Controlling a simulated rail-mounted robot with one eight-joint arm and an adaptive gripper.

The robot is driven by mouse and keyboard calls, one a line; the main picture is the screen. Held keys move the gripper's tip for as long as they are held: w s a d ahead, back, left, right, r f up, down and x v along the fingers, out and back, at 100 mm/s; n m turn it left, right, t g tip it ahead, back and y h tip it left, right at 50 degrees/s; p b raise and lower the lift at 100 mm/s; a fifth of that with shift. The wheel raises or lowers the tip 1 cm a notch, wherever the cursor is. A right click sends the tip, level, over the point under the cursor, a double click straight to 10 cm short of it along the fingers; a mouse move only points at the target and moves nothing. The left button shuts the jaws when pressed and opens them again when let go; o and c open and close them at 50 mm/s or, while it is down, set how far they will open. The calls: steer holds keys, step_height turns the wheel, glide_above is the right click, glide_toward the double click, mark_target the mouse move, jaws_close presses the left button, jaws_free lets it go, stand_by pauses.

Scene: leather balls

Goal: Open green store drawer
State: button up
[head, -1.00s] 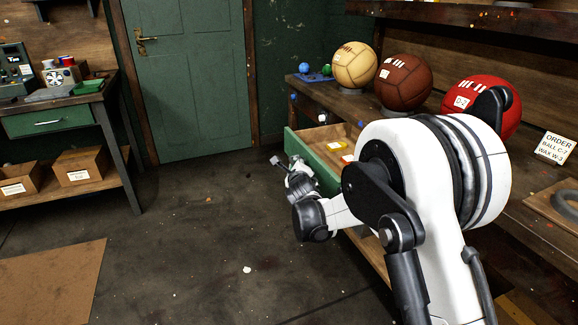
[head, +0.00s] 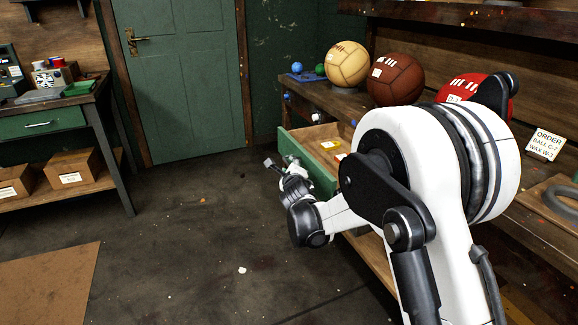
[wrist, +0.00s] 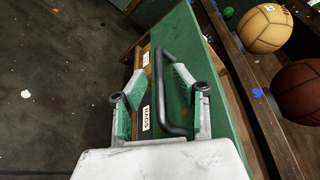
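A green-fronted drawer (head: 303,165) under the right-hand bench is pulled out, with a yellow item and pale labels visible inside. My gripper (head: 279,162) is beside the drawer front in the head view. In the wrist view my gripper (wrist: 160,95) has its fingers spread wide, one on each side of the handle. The handle lies between them, with a gap on both sides. Whether anything touches it is unclear.
Tan (head: 347,64), brown (head: 397,80) and red (head: 462,88) balls sit on the right-hand bench. Another green drawer (head: 45,122) is shut under the left bench. A green door (head: 185,80) stands at the back. The floor (head: 210,230) between is mostly clear.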

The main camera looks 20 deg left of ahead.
steer(key=v, duration=0.9)
steer(key=shift+s+d, duration=0.2)
steer(key=shift+s, duration=0.05)
